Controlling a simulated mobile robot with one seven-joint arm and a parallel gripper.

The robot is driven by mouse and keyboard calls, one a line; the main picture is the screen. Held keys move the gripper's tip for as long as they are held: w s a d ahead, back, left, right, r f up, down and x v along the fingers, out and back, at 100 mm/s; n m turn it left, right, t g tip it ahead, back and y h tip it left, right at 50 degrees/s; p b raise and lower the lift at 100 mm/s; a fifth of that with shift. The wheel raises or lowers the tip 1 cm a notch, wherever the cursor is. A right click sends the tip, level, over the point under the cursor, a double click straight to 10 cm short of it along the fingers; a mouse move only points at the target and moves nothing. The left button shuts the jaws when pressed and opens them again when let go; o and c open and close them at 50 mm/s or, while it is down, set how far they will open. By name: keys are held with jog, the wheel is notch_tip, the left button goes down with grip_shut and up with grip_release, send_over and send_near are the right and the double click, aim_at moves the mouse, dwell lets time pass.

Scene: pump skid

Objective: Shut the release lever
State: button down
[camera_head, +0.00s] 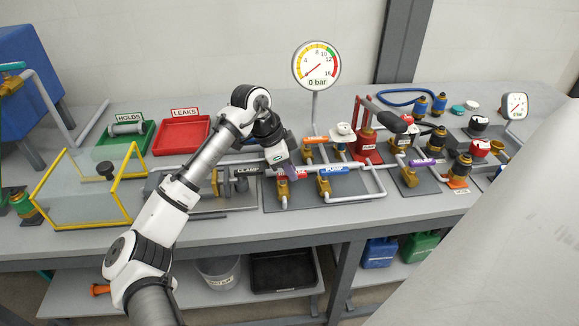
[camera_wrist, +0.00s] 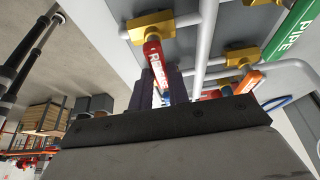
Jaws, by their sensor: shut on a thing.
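The release lever (camera_wrist: 154,58) is a red handle with white lettering, partly readable as "RE...", on a brass valve (camera_wrist: 152,25) in the wrist view. My gripper (camera_wrist: 163,88) is shut on this lever, its dark purple fingers on either side of it. The lever's far end is hidden behind the gripper body. In the head view my gripper (camera_head: 287,174) is down at the same brass valve (camera_head: 283,189), on the left of the pipe panel. The lever is mostly covered there, with a little red showing to the right of the fingers.
A blue lever (camera_head: 333,170) on another brass valve stands close to the right. A CLAMP-labelled part (camera_head: 247,171) is close to the left. A gauge (camera_head: 317,64) above reads 0 bar. A red LEAKS tray (camera_head: 181,134) and a green HOLDS tray (camera_head: 125,139) lie farther left.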

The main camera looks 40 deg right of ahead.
jog(key=c, duration=1.3)
grip_release()
jog(key=shift+c, duration=0.2)
jog(key=b+v, duration=0.2)
jog(key=v, duration=1.2)
jog(key=shift+b, duration=0.35)
jog(key=shift+s+d, duration=0.1)
jog(key=shift+d, duration=0.05)
